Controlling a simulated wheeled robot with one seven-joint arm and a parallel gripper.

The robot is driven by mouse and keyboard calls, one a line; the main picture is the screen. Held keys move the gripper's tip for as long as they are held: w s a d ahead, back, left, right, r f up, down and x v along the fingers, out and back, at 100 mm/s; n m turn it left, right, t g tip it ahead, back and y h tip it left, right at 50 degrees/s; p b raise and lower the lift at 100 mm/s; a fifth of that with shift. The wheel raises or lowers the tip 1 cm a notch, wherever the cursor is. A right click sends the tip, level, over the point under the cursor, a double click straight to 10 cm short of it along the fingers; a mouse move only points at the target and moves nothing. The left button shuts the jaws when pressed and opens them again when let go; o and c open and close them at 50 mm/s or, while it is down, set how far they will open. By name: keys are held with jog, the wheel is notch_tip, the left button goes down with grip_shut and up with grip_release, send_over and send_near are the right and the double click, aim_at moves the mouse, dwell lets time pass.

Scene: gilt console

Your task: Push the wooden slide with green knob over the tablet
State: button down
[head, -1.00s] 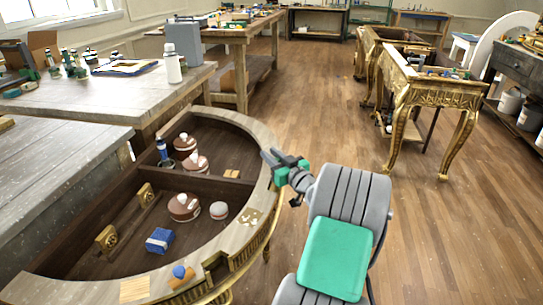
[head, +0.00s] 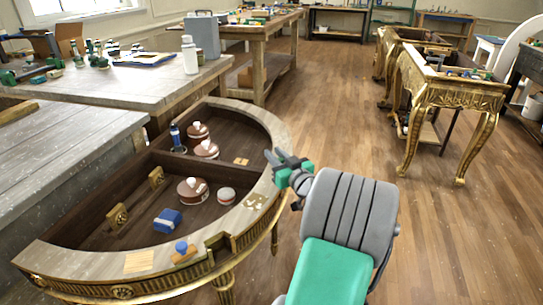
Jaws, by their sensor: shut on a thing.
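My gripper (head: 271,156) is at the right part of the console's curved rim (head: 262,126), with its fingers pointing up and left. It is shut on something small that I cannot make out. I see no green knob clearly; my gripper and its teal parts may hide it. A patch with white pieces (head: 254,201) lies on the rim below the gripper, apart from it; I cannot tell whether it is the tablet. A wooden block with a blue knob (head: 182,250) sits on the front rim, beside a pale wooden square (head: 138,261).
The console's open compartments hold brown lidded pots (head: 192,190), a blue box (head: 167,220), a dark blue bottle (head: 175,136) and a small wooden square (head: 241,161). Grey worktables (head: 60,150) stand at the left.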

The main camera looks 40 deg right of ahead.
aim_at(282, 162)
jog(key=shift+a+f, duration=0.1)
jog(key=c, duration=1.3)
grip_release()
jog(key=shift+s, duration=0.1)
jog(key=shift+o, duration=0.2)
jog(key=v, duration=0.8)
